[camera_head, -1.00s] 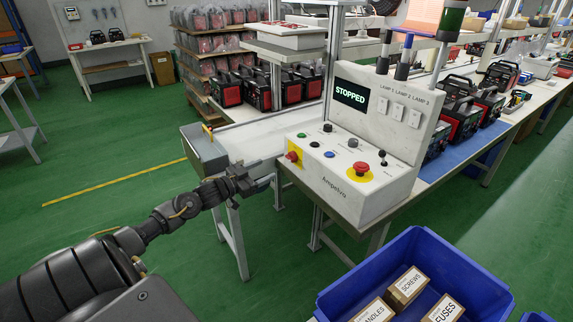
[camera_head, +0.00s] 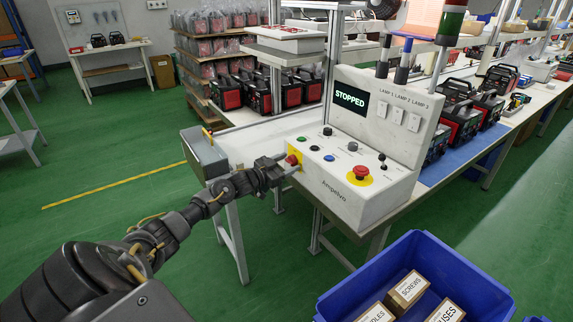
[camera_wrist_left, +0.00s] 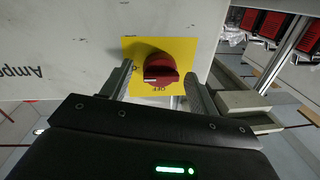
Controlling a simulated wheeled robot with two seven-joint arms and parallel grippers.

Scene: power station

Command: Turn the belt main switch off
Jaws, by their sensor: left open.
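The belt main switch (camera_head: 292,160) is a red rotary knob on a yellow plate, on the left end of the white control box (camera_head: 340,200). In the left wrist view the knob (camera_wrist_left: 161,68) sits on its yellow plate, with "OFF" printed beneath it in the picture. My left gripper (camera_head: 284,164) is open at the switch. In the wrist view its fingers (camera_wrist_left: 158,80) stand on either side of the knob, with gaps visible. Whether the fingertips reach past the knob's face is hard to tell. My right gripper is not in view.
The box's screen (camera_head: 351,98) reads "STOPPED". A red mushroom button (camera_head: 361,171) and small buttons are on its top panel. A grey metal box (camera_head: 204,153) stands at the belt's end, left of the switch. A blue crate (camera_head: 340,302) with cartons is at the lower right.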

